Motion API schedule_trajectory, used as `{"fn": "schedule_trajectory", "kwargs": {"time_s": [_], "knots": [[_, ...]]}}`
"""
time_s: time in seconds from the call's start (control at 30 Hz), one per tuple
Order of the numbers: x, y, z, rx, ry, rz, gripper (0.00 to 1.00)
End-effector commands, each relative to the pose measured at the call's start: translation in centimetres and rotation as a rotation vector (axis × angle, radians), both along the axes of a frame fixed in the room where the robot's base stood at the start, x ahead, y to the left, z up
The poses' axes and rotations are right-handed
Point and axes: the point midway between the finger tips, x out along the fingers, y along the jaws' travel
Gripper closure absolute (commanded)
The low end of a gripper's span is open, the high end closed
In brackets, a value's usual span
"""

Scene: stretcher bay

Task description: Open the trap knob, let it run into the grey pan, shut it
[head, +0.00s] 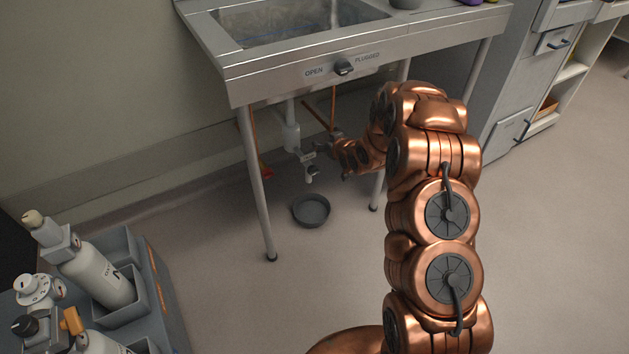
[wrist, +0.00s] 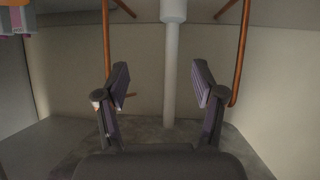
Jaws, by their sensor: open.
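Under the sink in the head view, a white trap body (head: 291,136) hangs on a pale pipe. A small pale and dark fitting (head: 312,172) sits low beside my gripper; I cannot tell whether it is the trap knob. The round grey pan (head: 311,211) stands on the floor below and looks empty. My gripper (head: 313,156) reaches in from the right, close to the trap. In the wrist view my gripper (wrist: 161,88) has its fingers wide apart with nothing between them. A pale vertical pipe (wrist: 171,75) shows behind the gap. The pan is not visible there.
The steel sink (head: 235,60) holds water and has a dark knob (head: 343,68) between OPEN and PLUGGED. Its front legs (head: 257,185) flank the space underneath. Copper pipes (wrist: 240,55) run near the wall. Bottles (head: 100,275) stand in a grey rack at lower left.

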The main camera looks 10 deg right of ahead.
Motion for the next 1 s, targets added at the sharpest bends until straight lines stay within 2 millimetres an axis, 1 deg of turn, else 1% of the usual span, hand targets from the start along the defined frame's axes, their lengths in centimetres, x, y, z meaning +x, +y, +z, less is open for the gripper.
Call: {"fn": "schedule_trajectory", "kwargs": {"time_s": [0.03,0.1,0.17,0.3,0.5,0.6,0.7,0.8,0.9,1.0], "knots": [[0.4,0.0,-2.8,0.012,-0.027,0.006,0.31],[1.0,0.0,-5.0,0.026,-0.072,0.018,0.31],[1.5,0.0,-6.7,0.04,-0.112,0.027,0.31],[1.8,0.2,-11.1,0.075,-0.2,0.049,0.31],[1.4,0.1,-16.7,0.126,-0.323,0.073,0.31],[0.8,0.1,-18.9,0.149,-0.373,0.084,0.31],[0.3,0.2,-20.3,0.168,-0.412,0.094,0.31],[-0.1,0.2,-21.1,0.18,-0.437,0.098,0.31],[-0.2,0.3,-21.4,0.185,-0.451,0.101,0.31],[0.4,0.5,-21.4,0.186,-0.457,0.104,0.31]]}}
